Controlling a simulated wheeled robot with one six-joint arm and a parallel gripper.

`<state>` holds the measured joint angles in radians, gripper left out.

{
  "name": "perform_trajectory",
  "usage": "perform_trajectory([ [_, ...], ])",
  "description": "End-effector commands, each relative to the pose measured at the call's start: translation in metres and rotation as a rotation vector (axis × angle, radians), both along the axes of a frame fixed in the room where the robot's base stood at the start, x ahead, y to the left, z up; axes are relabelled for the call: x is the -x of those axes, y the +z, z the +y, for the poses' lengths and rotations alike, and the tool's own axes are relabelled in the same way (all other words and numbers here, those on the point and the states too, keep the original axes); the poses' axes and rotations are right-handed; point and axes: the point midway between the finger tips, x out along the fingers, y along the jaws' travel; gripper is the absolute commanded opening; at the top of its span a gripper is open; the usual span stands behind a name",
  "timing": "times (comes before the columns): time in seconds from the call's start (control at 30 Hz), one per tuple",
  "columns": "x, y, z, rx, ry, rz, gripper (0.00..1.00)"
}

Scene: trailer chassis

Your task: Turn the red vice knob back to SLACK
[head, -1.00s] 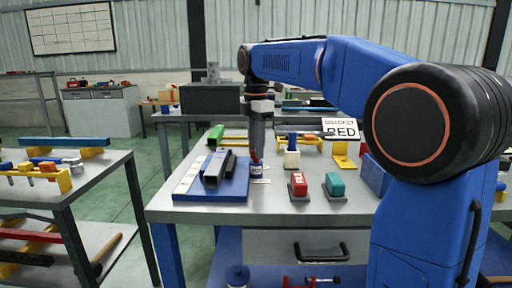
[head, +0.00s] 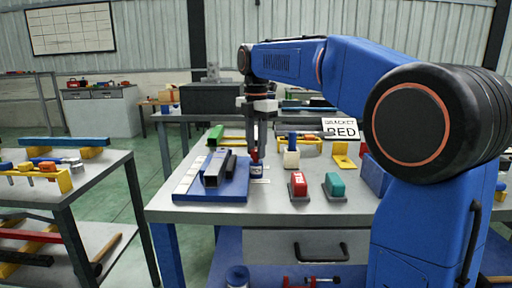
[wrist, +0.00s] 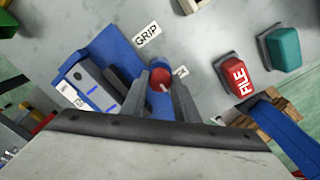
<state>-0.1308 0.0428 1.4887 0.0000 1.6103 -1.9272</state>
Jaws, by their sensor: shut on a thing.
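The red vice knob (wrist: 160,76) sits on a blue round base at the edge of the blue vice plate (wrist: 100,47). It also shows in the head view (head: 254,156). My gripper (wrist: 161,86) is shut on the knob from above, one finger on each side; it also shows in the head view (head: 255,152). A white pointer line on the knob points down and slightly right in the wrist view. The GRIP label (wrist: 147,34) lies above the knob. A second label (wrist: 181,71), mostly hidden by the right finger, lies right of it.
Grey bar-like vice parts (head: 215,170) stand left of the knob. A red FILE block (head: 298,186) and a teal block (head: 335,186) stand to the right. A white bottle with a blue top (head: 291,155) stands close behind. The table front is clear.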

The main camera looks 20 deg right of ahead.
Motion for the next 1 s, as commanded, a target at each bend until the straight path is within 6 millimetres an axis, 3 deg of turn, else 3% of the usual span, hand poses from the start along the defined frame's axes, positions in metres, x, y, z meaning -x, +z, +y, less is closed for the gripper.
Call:
perform_trajectory([
  [0.07,0.000,0.001,0.000,0.000,0.000,-0.002,0.05],
  [0.1,0.000,0.001,0.000,0.000,0.000,-0.002,0.35],
  [0.17,0.000,0.001,0.000,0.000,0.000,-0.002,0.46],
  [0.57,-0.001,0.006,0.000,0.000,-0.001,-0.002,0.46],
  [0.77,-0.001,0.035,0.000,-0.001,-0.001,-0.003,0.46],
  [1.0,-0.001,0.083,0.000,0.000,-0.001,-0.004,0.46],
])
